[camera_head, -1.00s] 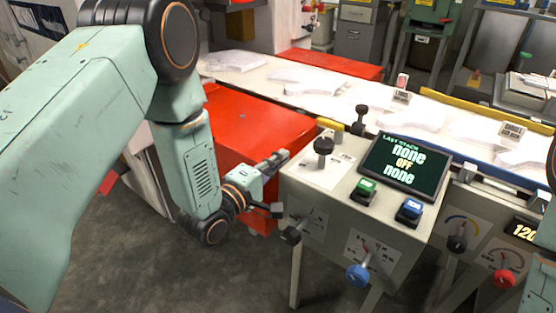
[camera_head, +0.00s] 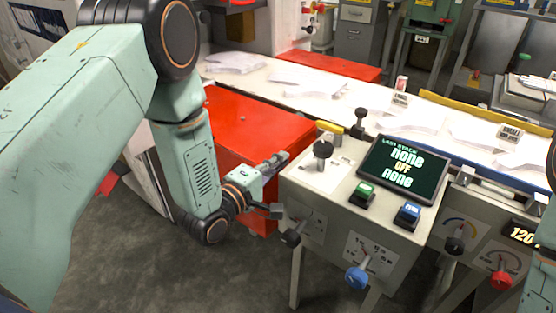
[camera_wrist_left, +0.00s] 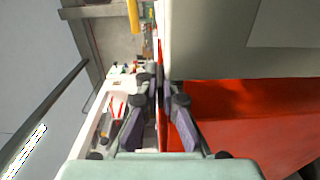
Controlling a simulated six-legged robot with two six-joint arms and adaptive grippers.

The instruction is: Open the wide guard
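A wide red cover (camera_head: 245,118) that looks like the guard sits below the white conveyor, left of the grey control console (camera_head: 393,231). It looks closed; its hinge and any handle cannot be made out. My left gripper (camera_head: 282,160) is in front of the cover's right part, beside the console's left edge. In the left wrist view its fingers (camera_wrist_left: 160,88) converge to a narrow gap, with nothing visible held. The red cover (camera_wrist_left: 250,115) fills the right there. Contact with it cannot be told. My right gripper is out of view.
A second red cover (camera_head: 330,66) lies behind the conveyor (camera_head: 262,78). Open floor (camera_head: 130,255) lies at lower left.

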